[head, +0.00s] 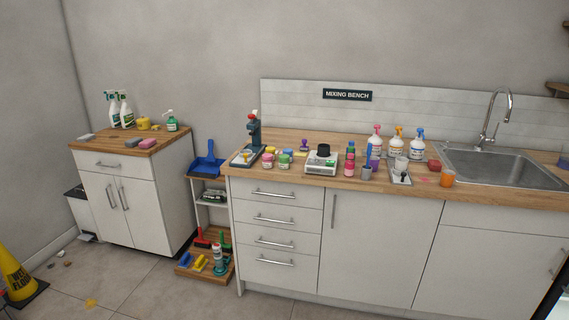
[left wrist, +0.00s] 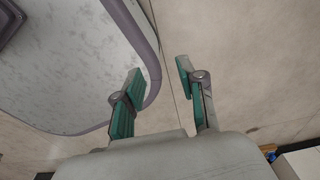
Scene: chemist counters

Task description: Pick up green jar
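A small jar with green on it (head: 285,160) stands on the wooden top of the mixing bench in the head view, beside a pink jar (head: 267,160). It is small in the picture, so its details are hard to tell. My left gripper (left wrist: 158,75) shows in the left wrist view with its two green-padded fingers spread apart and nothing between them. It is away from the jar, which does not show in that view. No gripper shows in the head view, and my right gripper is not seen.
A smaller cabinet (head: 128,190) stands left. The left wrist view shows a rounded grey-edged surface (left wrist: 75,65) close to my left gripper.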

